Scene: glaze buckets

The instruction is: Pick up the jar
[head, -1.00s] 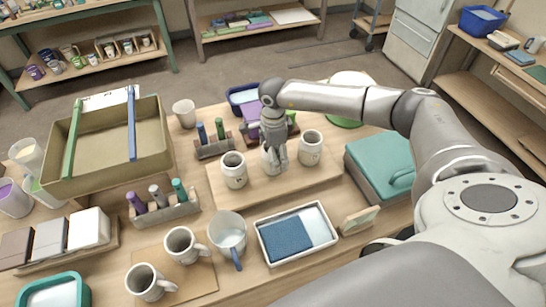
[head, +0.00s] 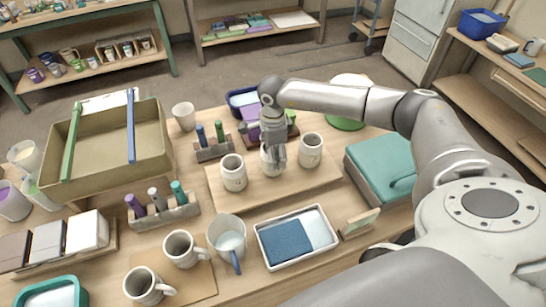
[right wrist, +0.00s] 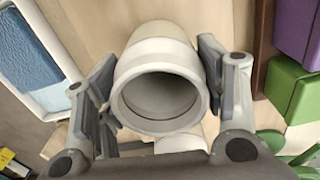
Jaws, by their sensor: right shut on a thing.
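A pale jar (head: 267,162) stands in the middle of a row of three on a wooden board (head: 295,185). It is mostly hidden behind my right gripper (head: 273,150) in the head view. In the right wrist view the jar's open round mouth (right wrist: 160,97) faces the camera, and the grey fingers of the right gripper (right wrist: 160,85) are shut on it from both sides. I cannot tell any gap between the jar and the board. Similar pale vessels stand at its left (head: 233,173) and right (head: 310,151). My left gripper is not in view.
A marker holder (head: 213,150) and a purple block (head: 250,131) stand close behind the board. A teal box (head: 375,160) is to the right. A tray with a blue cloth (head: 263,235) and mugs (head: 184,247) stand in front. A large tan bin (head: 90,170) is at left.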

